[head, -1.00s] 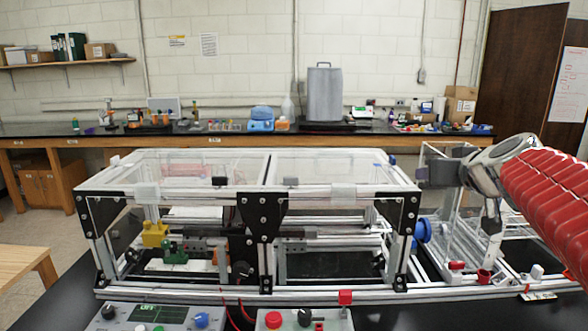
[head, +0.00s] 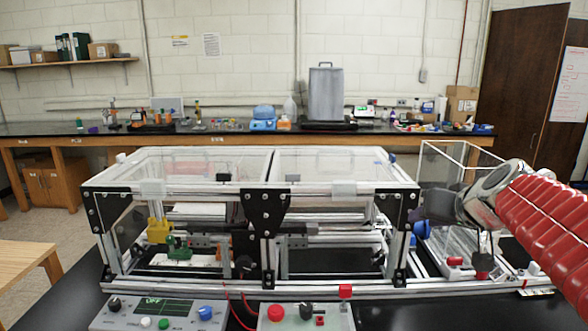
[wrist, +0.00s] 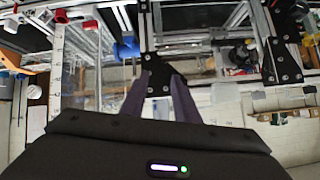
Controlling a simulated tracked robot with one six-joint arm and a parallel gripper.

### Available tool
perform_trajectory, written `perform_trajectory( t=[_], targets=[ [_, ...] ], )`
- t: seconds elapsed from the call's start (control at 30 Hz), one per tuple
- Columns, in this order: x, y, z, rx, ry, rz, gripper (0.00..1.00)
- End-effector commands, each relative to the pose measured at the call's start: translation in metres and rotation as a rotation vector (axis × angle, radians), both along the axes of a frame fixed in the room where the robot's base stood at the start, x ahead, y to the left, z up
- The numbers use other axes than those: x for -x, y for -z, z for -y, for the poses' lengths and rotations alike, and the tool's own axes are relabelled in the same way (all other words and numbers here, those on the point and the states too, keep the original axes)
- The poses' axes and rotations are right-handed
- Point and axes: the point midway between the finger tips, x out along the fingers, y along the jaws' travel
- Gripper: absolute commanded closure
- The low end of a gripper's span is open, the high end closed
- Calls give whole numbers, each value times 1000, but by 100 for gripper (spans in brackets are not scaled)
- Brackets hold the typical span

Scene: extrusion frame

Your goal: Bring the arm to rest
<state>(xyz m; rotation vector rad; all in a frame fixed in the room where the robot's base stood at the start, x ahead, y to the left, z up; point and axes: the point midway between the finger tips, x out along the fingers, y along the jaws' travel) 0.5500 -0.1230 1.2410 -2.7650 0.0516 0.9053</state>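My gripper (head: 432,207) is dark and hangs in the air at the right end of the extrusion frame (head: 240,190), close in the picture to a blue knob (head: 422,229). My red-sleeved arm reaches to it from the right edge. In the wrist view the two dark fingers (wrist: 161,76) stand apart, with a black frame bracket seen through the gap. Nothing shows between them. Whether the gripper touches the frame cannot be told.
Two control boxes, one with a green display (head: 163,307) and one with a red button (head: 276,313), stand in front of the frame. A clear box (head: 450,160) is behind my gripper. A wooden stool (head: 25,262) is at the left.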

Motion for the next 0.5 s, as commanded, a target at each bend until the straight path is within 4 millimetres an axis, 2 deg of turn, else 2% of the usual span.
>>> perform_trajectory(
  t=[0.17,0.3,0.5],
  targets=[
    [55,54,-33,-43,3,-172,72],
    [110,95,-60,-38,5,-314,72],
    [181,137,-84,22,0,-451,72]
  ],
)
